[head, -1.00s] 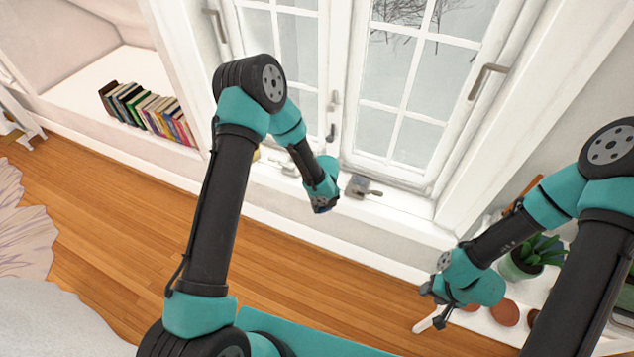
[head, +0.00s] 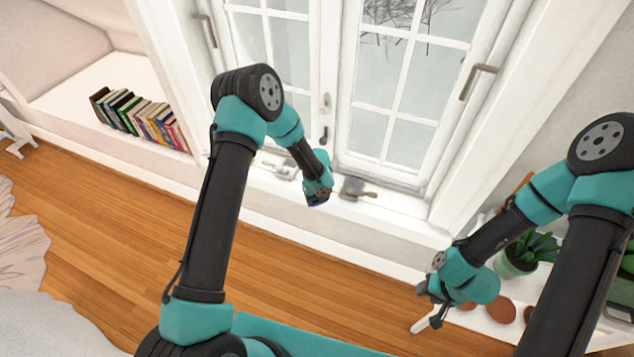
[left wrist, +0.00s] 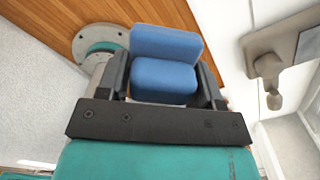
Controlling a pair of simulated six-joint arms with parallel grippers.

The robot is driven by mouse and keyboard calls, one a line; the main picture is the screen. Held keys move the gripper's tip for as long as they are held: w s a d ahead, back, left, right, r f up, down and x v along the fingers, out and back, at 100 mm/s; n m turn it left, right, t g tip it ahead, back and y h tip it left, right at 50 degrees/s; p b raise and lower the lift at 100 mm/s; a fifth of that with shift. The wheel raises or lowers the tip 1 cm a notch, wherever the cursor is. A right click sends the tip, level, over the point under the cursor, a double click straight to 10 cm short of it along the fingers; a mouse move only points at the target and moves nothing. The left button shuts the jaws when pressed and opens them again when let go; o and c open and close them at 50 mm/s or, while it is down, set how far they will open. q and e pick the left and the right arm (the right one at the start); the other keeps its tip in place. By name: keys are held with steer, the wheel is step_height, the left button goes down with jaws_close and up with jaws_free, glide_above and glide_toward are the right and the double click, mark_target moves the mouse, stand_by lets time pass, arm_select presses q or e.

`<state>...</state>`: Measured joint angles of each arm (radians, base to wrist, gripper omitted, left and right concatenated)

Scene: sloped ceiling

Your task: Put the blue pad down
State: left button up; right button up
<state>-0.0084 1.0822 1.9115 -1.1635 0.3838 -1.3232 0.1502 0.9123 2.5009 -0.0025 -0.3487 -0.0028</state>
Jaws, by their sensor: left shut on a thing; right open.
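The blue pad (left wrist: 163,80) sits between the fingers of my left gripper (left wrist: 165,82) in the left wrist view. The gripper is shut on it. In the head view the left gripper (head: 318,200) hangs in front of the window sill, and only a small dark-blue bit of the pad shows at its tip. My right gripper (head: 436,303) is open and empty, low at the right, beside the end of a white shelf.
A grey metal object (head: 355,188) stands on the white sill (head: 395,210), right of the left gripper; a pale object (head: 284,168) lies to its left. A potted plant (head: 517,258) and brown round things stand on the white shelf at right. Books (head: 140,115) fill part of the left nook.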

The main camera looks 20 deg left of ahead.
arm_select(q)
steer(key=w+a, duration=0.1)
steer(key=w, duration=0.2)
steer(key=w+a, duration=0.1)
steer(key=w, duration=0.2)
steer(key=w+a+f, duration=0.1)
steer(key=w, duration=0.3)
steer(key=shift+w, duration=0.15)
steer(key=shift+w, duration=0.25)
steer(key=shift+f, duration=1.8)
steer(key=shift+f, duration=0.1)
steer(key=o, duration=1)
steer(key=shift+o, duration=0.2)
step_height(320, 180, up, 12)
